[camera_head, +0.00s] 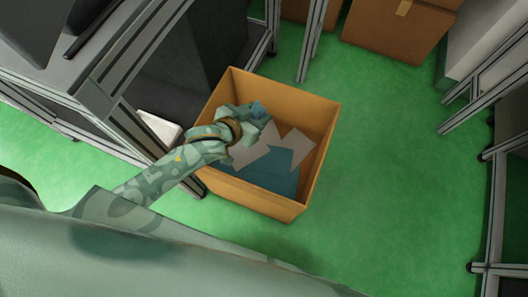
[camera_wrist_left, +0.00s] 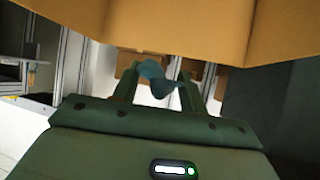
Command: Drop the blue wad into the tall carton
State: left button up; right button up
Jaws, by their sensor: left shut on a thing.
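The tall carton (camera_head: 325,125) is an open brown box standing on the green floor, with white and blue sheet-like pieces inside. My left gripper (camera_head: 254,112) is over the carton's opening, near its upper left part. It is shut on the blue wad (camera_head: 259,109). In the left wrist view the wad (camera_wrist_left: 155,78) sits crumpled between the two fingers (camera_wrist_left: 158,88), with a brown carton wall (camera_wrist_left: 190,25) across the top of the picture. Whether the wad is below the rim is hard to tell. My right gripper is not in view.
A metal-framed workbench (camera_head: 100,85) stands left of the carton, with a white object (camera_head: 158,128) beside it. More brown boxes (camera_head: 400,28) stand at the back. Metal frames (camera_head: 497,190) line the right. Green floor (camera_head: 390,150) is clear right of the carton.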

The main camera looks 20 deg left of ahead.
pick_arm(q)
jog(key=o, duration=1)
jog(key=shift+r, duration=0.1)
jog(key=shift+s+a+r+p, duration=0.1)
jog(key=shift+s+r+p, duration=0.1)
jog(key=shift+s+p, duration=0.1)
jog(key=p+v, duration=0.2)
jog(key=shift+s+r, duration=0.2)
jog(key=shift+r, duration=0.15)
jog(key=p+v, duration=0.2)
jog(key=v, duration=0.2)
jog(key=p+v, duration=0.2)
jog(key=v, duration=0.2)
jog(key=p+v, duration=0.2)
jog(key=v, duration=0.3)
jog(key=shift+s+a+f, duration=0.1)
jog(key=shift+f, duration=0.2)
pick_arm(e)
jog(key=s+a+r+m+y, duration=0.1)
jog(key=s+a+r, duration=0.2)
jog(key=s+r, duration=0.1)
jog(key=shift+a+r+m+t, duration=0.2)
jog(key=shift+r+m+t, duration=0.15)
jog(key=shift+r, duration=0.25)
